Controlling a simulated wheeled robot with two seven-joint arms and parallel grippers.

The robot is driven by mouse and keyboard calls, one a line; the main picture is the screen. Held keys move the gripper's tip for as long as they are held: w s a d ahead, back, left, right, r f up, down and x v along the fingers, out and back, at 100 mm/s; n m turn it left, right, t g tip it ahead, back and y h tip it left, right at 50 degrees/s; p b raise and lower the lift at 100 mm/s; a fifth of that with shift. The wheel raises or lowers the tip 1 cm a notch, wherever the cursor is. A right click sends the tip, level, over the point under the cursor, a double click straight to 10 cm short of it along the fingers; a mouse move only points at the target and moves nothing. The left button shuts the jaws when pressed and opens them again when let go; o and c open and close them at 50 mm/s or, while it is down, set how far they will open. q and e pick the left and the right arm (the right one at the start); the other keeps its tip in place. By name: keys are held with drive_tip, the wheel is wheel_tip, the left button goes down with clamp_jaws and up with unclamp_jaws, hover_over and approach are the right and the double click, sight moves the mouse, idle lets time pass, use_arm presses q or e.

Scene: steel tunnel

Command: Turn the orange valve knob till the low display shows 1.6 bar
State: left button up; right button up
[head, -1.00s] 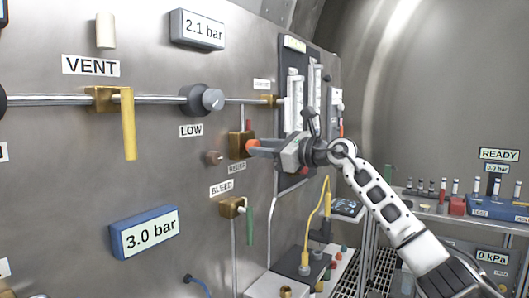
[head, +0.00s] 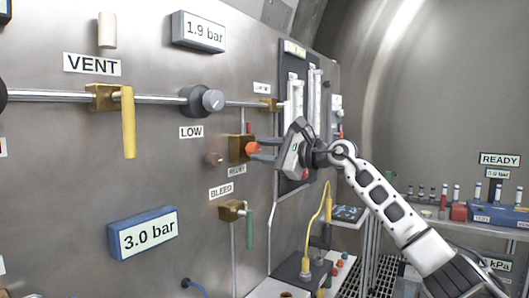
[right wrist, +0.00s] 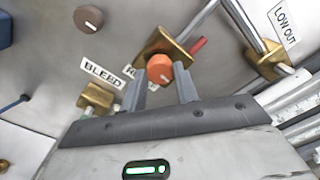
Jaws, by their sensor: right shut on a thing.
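The orange valve knob (head: 253,148) sits on a brass valve body (head: 236,148) on the steel wall, and it also shows in the right wrist view (right wrist: 160,69). My right gripper (head: 258,150) is shut on the knob, with one finger on each side of it. The grey-framed display (head: 199,31) at the top, above the LOW label (head: 191,132), reads 1.9 bar. My left gripper is not in view.
A blue display (head: 143,233) reads 3.0 bar. A yellow VENT lever (head: 128,122) and a green BLEED lever (head: 249,229) stand out from the wall. A flowmeter panel (head: 300,110) is behind my right gripper. A bench with tubes (head: 455,203) is at the right.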

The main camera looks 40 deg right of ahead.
idle(0.3)
drive_tip(key=o, duration=1)
drive_tip(key=shift+c, duration=0.2)
drive_tip(key=shift+s+d+f+b, duration=0.1)
drive_tip(key=shift+s+d+b, duration=0.2)
drive_tip(key=shift+s, duration=0.2)
use_arm(q)
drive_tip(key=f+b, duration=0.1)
drive_tip(key=b, duration=0.3)
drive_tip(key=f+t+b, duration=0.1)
drive_tip(key=b, duration=0.2)
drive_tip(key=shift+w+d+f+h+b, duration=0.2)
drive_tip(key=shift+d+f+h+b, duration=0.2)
use_arm(e)
drive_tip(key=v, duration=1.5)
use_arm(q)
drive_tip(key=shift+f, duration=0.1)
use_arm(e)
drive_tip(key=shift+a, duration=0.1)
